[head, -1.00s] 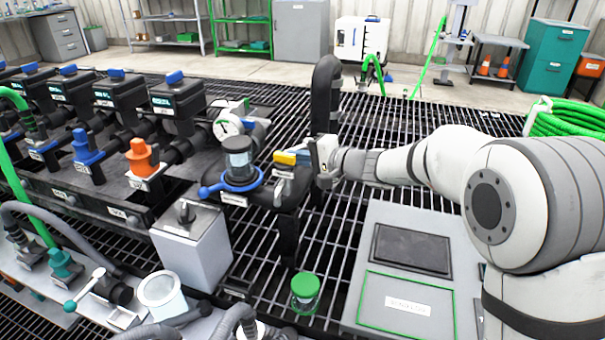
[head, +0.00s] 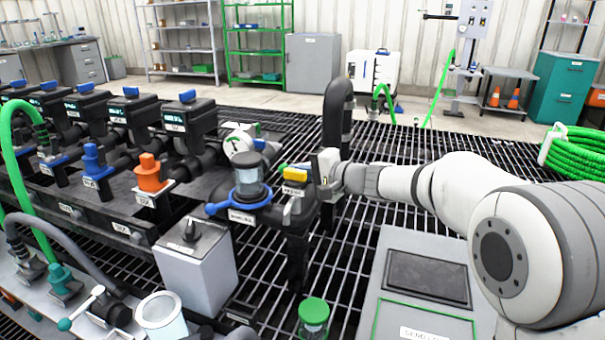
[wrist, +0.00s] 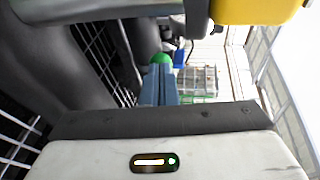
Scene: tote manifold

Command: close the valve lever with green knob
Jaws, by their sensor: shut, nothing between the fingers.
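A small green knob (wrist: 162,58) shows in the wrist view just past the tips of my gripper (wrist: 159,70). The gripper's fingers are together and empty; whether they touch the knob I cannot tell. In the head view my gripper (head: 312,172) is beside a yellow handle (head: 293,174) on the black pipework, with a small green patch (head: 301,166) at the handle's top. The yellow handle also fills the top right of the wrist view (wrist: 255,8). The lever under the green knob is mostly hidden. Another lever with a teal-green knob (head: 65,324) is at lower left.
A clear-domed unit with a blue collar (head: 250,193) stands just left of my gripper. A black bent pipe (head: 338,112) rises behind it. A grey box (head: 197,262) and a green-capped jar (head: 314,311) are nearer. Open floor grating lies around.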

